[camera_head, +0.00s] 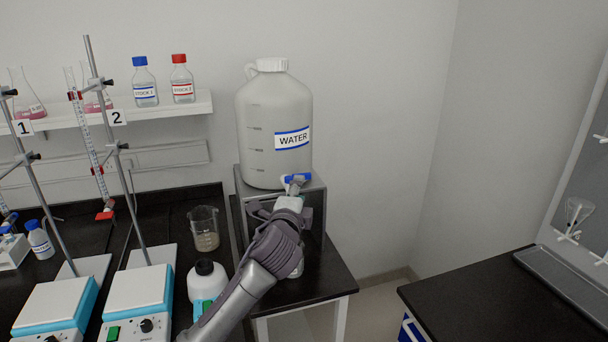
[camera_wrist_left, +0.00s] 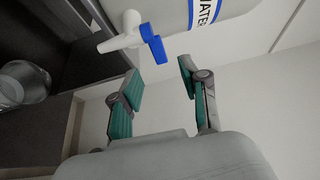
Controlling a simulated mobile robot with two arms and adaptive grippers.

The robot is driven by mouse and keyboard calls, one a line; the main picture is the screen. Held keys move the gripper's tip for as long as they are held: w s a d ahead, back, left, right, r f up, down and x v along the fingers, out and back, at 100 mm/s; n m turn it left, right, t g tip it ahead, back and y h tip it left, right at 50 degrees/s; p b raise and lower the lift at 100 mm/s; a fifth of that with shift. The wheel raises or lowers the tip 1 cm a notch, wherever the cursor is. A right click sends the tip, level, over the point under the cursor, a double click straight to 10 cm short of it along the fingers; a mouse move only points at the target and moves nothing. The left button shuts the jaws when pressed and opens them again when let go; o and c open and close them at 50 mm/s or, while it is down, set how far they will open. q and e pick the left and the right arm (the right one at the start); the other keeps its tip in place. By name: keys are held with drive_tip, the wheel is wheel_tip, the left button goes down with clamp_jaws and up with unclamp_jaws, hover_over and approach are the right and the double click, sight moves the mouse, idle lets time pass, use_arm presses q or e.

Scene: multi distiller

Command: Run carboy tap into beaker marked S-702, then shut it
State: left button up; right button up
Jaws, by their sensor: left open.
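The white carboy labelled WATER (camera_head: 274,125) stands upright on a grey stand (camera_head: 314,190). Its white tap with a blue handle (camera_head: 298,178) sits low on the front; the handle also shows in the left wrist view (camera_wrist_left: 154,46). My left gripper (camera_head: 291,203) is just in front of the tap. In the left wrist view its open fingers (camera_wrist_left: 161,76) are empty, with the handle just beyond them, apart. A glass beaker (camera_head: 204,229) with some brownish content stands left of the stand; no S-702 mark is readable. My arm hides the space below the tap. My right gripper is out of view.
A white bottle with a black cap (camera_head: 206,282) and a hotplate (camera_head: 138,292) stand left of my arm. A thin stand rod (camera_head: 117,150) rises behind the hotplate. A wall shelf (camera_head: 175,108) holds bottles. A black bench (camera_head: 490,300) is at right, across a gap.

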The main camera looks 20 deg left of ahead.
use_arm(q)
drive_tip(key=w, duration=0.5)
drive_tip(key=w+a+p, duration=0.1)
drive_tip(key=w, duration=0.2)
drive_tip(key=shift+w, duration=0.2)
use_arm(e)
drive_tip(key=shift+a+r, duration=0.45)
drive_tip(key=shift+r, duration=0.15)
